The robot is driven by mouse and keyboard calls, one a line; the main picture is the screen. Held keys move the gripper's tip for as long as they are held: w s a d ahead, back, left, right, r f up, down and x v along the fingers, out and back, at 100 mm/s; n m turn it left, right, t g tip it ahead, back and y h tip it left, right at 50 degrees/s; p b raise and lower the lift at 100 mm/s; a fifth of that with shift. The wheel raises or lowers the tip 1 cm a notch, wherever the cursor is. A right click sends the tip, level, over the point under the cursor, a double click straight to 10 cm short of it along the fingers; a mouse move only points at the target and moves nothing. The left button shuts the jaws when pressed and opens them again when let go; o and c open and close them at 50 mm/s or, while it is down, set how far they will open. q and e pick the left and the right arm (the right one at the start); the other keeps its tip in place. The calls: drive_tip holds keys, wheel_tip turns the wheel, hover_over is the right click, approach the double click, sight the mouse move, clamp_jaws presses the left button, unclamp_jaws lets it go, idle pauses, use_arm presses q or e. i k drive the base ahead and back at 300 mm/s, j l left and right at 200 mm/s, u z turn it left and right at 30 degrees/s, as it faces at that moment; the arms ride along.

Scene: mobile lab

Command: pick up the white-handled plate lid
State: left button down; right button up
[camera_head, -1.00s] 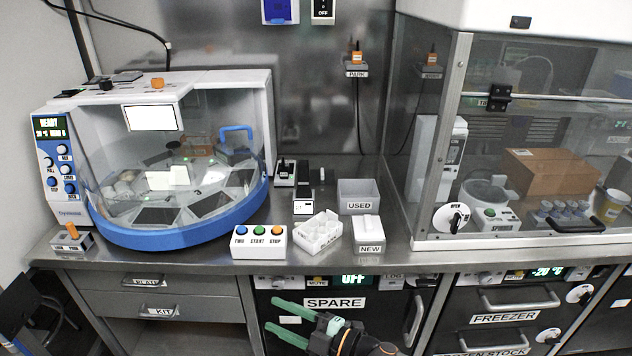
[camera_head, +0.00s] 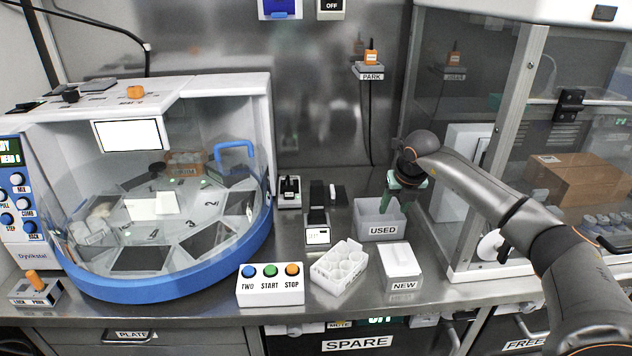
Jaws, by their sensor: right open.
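My right gripper (camera_head: 398,203) has green fingers and points down over the grey bin marked USED (camera_head: 381,227). It is open, and nothing shows between its fingers. Its fingertips overlap the bin's opening, and their depth in it is hard to judge. I cannot pick out a white-handled plate lid for certain. A white block (camera_head: 152,206) shows through the clear front of the carousel machine, but I cannot tell whether it is a lid. My left gripper is not in view.
The machine (camera_head: 170,285) with a blue rim fills the left. A button box (camera_head: 270,286), a white tube rack (camera_head: 339,268) and a white box marked NEW (camera_head: 401,284) stand along the bench front. A glass-fronted cabinet (camera_head: 515,150) stands on the right.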

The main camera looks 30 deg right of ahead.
sight(333, 195)
drive_tip(key=i, duration=0.85)
drive_tip(key=l, duration=0.55)
drive_tip(key=i, duration=0.05)
